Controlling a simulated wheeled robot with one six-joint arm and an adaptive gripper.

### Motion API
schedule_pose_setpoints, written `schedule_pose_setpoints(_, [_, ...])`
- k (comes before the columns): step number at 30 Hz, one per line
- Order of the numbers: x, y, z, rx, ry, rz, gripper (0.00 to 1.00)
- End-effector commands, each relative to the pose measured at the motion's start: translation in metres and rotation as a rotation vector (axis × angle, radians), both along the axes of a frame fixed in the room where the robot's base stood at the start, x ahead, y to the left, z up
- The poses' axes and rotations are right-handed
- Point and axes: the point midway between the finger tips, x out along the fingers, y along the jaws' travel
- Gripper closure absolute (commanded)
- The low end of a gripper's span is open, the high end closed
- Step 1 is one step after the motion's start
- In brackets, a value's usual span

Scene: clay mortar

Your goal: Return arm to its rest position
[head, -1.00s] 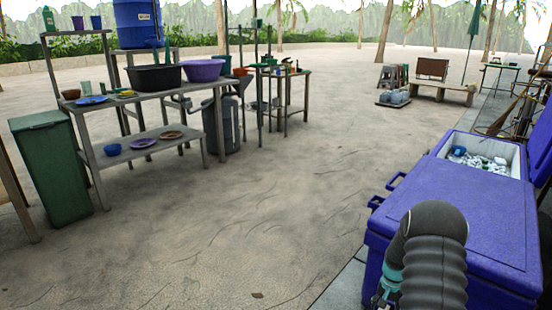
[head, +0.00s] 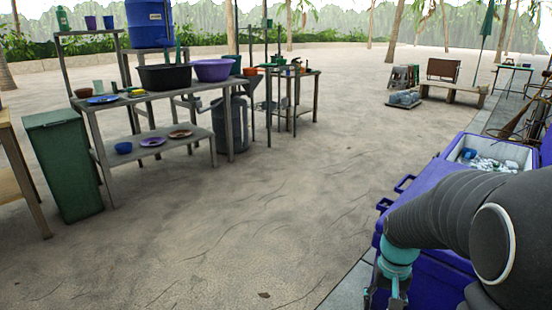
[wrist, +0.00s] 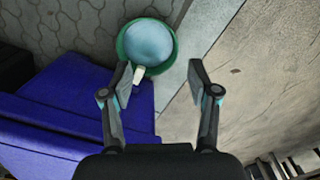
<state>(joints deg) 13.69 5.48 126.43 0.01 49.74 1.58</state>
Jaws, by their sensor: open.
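My gripper (wrist: 161,78) is open in the wrist view, with its two dark fingers apart and nothing between them. My dark ribbed arm reaches across the lower right of the head view, in front of the blue cooler box (head: 412,216). The cooler also shows at the left of the wrist view (wrist: 45,120), below and beside the fingers. A green-rimmed round tub (wrist: 171,62) with a pale blue inside lies beyond the fingertips. A small white piece shows at its near edge.
A wooden table (head: 130,100) with basins and dishes stands at the left, beside a green bin (head: 66,165). A bench (head: 450,90) stands at the back right. The sandy ground (head: 270,220) between is clear. Paving borders the cooler.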

Motion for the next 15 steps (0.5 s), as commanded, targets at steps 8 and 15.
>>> schedule_pose_setpoints(8, [-0.053,0.035,0.057,-0.025,-0.116,0.089,0.4])
schedule_pose_setpoints(15, [-0.096,0.059,0.091,-0.045,-0.238,0.151,0.4])
